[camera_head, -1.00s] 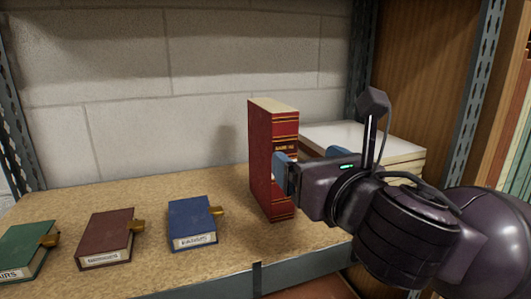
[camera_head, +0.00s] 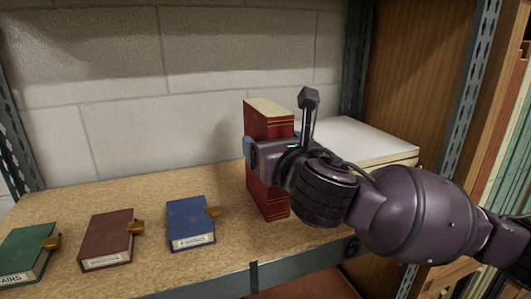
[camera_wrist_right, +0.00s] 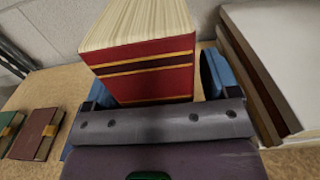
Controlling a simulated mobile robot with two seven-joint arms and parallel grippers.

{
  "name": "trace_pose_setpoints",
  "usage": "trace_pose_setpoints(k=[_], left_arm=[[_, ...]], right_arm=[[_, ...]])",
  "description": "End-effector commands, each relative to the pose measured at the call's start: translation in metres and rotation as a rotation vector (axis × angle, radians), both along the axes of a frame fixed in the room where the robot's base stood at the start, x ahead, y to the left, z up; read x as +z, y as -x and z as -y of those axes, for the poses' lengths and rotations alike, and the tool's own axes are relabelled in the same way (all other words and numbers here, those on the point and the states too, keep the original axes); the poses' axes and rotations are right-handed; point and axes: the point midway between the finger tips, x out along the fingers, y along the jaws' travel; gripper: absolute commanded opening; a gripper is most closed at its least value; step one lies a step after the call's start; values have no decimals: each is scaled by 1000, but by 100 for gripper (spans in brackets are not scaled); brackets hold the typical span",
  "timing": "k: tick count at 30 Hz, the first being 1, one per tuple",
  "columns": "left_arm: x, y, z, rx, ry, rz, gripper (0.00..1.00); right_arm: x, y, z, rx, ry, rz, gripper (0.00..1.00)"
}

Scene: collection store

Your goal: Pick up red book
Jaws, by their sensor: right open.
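The red book (camera_head: 268,118) stands upright on the shelf board, its spine with gold bands facing me. In the right wrist view the red book (camera_wrist_right: 150,72) shows its top page edges and spine between two blue finger pads. My right gripper (camera_head: 256,150) is open around the book at about mid-height, one blue finger on its left side. The gripper hides the middle of the spine. My left gripper is not in view.
Blue (camera_head: 190,222), maroon (camera_head: 107,238) and green (camera_head: 27,252) books with brass clasps lie flat on the shelf (camera_head: 150,198) at the left. A stack of pale books (camera_head: 365,145) lies close to the right of the red book. A wall stands behind.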

Motion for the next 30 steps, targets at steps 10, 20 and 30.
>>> trace_pose_setpoints(k=[10, 20, 30], left_arm=[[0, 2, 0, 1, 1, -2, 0], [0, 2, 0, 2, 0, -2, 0], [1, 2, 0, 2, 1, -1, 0]], right_arm=[[0, -4, -1, 0, 0, 0, 73], [0, -3, -1, 0, 0, 0, 23], [2, -3, -1, 0, -2, 6, 0]])
